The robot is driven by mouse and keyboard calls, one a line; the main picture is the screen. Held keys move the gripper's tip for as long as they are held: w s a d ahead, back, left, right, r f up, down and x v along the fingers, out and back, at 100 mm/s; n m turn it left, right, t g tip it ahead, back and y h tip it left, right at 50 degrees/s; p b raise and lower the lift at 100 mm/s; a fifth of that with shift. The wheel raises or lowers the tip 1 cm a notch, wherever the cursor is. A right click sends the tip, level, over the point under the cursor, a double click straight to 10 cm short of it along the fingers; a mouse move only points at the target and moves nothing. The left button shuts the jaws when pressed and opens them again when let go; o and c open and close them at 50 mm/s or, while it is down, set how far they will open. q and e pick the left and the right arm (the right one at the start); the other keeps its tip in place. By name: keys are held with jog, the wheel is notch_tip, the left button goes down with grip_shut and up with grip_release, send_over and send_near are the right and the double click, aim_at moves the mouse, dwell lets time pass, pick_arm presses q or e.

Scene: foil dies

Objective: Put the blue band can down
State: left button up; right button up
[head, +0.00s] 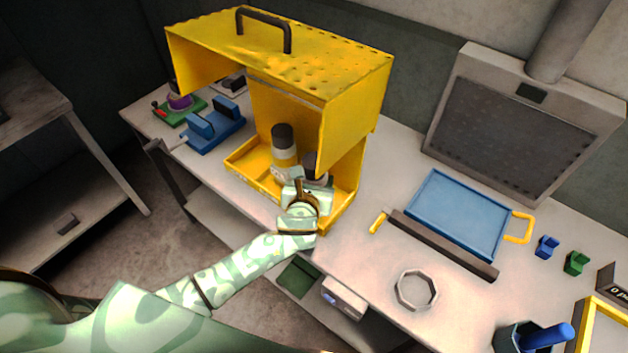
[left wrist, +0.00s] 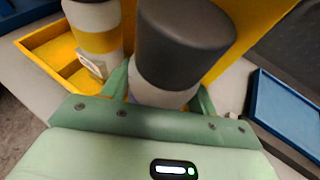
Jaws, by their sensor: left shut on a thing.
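My left gripper (head: 308,188) reaches into the open yellow box and is shut on a can with a dark grey lid. The held can (head: 317,165) is mostly hidden by the gripper in the head view. In the left wrist view the held can (left wrist: 180,50) stands between the green fingers, with a pale body under the lid. My right gripper is not in view.
The yellow box (head: 350,125) has a roof with a handle, side walls and a low front lip. A blue device (head: 212,128) stands left of it. To the right are a blue tray (head: 455,215), a dark bar (head: 440,245) and a grey ring (head: 417,290).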

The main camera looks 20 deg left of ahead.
pick_arm(q)
jog(key=o, duration=1)
jog(key=shift+f, duration=0.1)
jog(key=shift+o, duration=0.2)
jog(key=shift+s+r, duration=0.25)
jog(key=p+v, duration=0.2)
jog(key=v, duration=0.9)
jog(key=shift+s, duration=0.25)
jog(key=shift+r, duration=0.1)
